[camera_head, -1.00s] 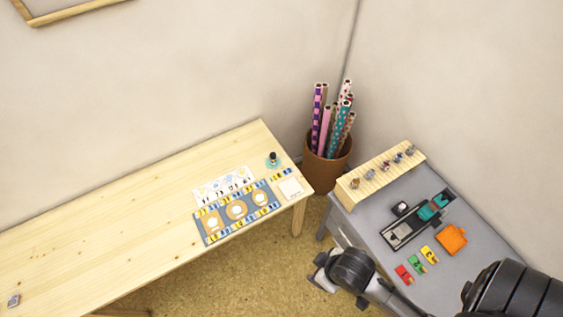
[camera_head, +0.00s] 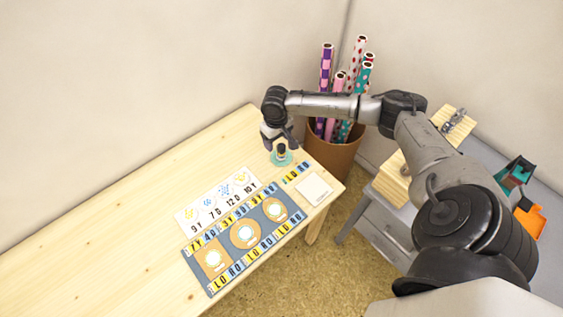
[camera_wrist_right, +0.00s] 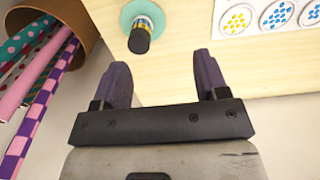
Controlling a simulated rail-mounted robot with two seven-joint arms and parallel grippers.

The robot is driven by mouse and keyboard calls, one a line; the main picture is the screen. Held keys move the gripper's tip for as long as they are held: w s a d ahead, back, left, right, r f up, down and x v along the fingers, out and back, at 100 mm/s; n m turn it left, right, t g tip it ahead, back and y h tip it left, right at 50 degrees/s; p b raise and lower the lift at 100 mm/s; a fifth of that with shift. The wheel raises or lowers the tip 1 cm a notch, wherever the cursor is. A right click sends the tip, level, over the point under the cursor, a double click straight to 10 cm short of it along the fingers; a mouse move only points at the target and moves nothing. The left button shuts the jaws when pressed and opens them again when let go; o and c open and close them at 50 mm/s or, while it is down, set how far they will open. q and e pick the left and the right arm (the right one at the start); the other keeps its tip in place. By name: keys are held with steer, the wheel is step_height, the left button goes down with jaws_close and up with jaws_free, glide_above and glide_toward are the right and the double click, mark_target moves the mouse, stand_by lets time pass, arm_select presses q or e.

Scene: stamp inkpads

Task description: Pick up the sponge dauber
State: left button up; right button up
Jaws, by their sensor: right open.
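The sponge dauber (camera_head: 281,150) has a dark top and stands on a round teal dish (camera_head: 281,160) at the far right corner of the wooden table. In the right wrist view the dauber (camera_wrist_right: 140,38) shows its black end and a yellow and blue band. My right gripper (camera_head: 279,138) is right by it in the head view and partly covers it. In the right wrist view its two dark fingers (camera_wrist_right: 161,65) are spread with nothing between them. The dauber is beyond the fingertips, nearer the left finger. My left gripper is not in view.
A white card with icons (camera_head: 216,200), a blue-grey board with round discs (camera_head: 270,230) and a white pad (camera_head: 314,189) lie on the table (camera_head: 110,230). A brown bin (camera_head: 333,155) of patterned rolls stands beside the corner. The table's left part is clear.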

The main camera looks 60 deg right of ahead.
mark_target(282, 151)
steer(key=d, duration=0.2)
steer(key=d+m+b, duration=0.1)
steer(key=shift+w+d+r, duration=0.1)
steer(key=shift+w+d, duration=0.1)
steer(key=shift+d, duration=0.15)
steer(key=shift+d+f+m+b, duration=0.2)
steer(key=shift+d+m+b, duration=0.1)
steer(key=shift+d, duration=0.05)
step_height(282, 151, down, 8)
steer(key=shift+w+r+b, duration=0.1)
steer(key=shift+r+b, duration=0.05)
steer(key=shift+b, duration=0.6)
steer(key=shift+w+f+b, duration=0.15)
steer(key=shift+f+b, duration=0.7)
steer(key=shift+f, duration=1.75)
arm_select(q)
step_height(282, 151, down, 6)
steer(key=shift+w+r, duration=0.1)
arm_select(e)
steer(key=shift+c, duration=0.4)
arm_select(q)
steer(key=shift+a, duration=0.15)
arm_select(e)
steer(key=c, duration=0.9)
